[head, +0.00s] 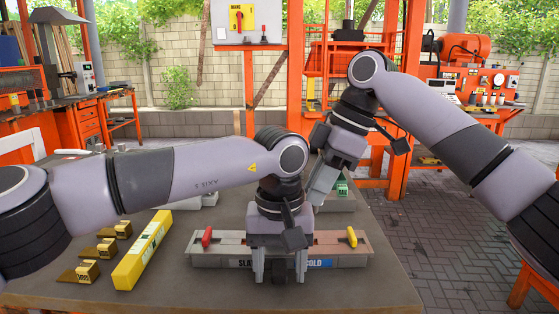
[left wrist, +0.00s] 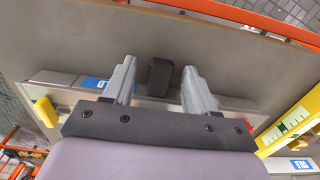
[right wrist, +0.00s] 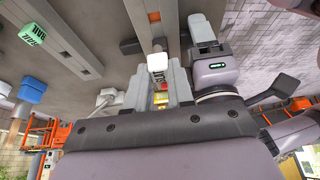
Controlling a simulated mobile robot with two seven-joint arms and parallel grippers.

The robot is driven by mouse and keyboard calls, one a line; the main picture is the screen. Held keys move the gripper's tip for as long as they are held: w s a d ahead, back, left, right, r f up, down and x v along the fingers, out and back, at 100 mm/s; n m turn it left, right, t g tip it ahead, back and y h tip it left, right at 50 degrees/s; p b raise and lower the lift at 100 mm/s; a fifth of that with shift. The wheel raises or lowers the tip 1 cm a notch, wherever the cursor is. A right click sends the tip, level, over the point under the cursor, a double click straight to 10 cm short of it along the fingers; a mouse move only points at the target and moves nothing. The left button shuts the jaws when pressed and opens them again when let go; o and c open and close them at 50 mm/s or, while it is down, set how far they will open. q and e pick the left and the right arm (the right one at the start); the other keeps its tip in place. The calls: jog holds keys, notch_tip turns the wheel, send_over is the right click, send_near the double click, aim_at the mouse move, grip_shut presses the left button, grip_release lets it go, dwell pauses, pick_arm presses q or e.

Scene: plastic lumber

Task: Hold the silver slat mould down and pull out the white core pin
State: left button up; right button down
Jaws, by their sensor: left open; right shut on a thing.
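The silver slat mould (head: 215,262) lies across the table, with a red handle (head: 207,237) at its left end and a yellow one (head: 351,237) at its right. My left gripper (head: 274,279) points down over its middle. In the left wrist view its two fingers (left wrist: 160,85) stand wide apart along the mould (left wrist: 64,80), with a dark block between them; contact cannot be told. My right gripper (right wrist: 158,95) is behind my left arm, its fingers shut. A white piece (right wrist: 157,62), apparently the core pin, shows at its fingertips. The pin is hidden in the head view.
A yellow level-like bar (head: 142,250) and several small brown-and-yellow pieces (head: 87,272) lie left of the mould. A green block (head: 342,187) sits behind it. The table front right is clear.

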jog(key=shift+r, duration=0.1)
notch_tip(320, 180, up, 9)
jog(key=p, duration=0.9)
pick_arm(q)
notch_tip(320, 180, up, 18)
jog(key=shift+r, duration=0.25)
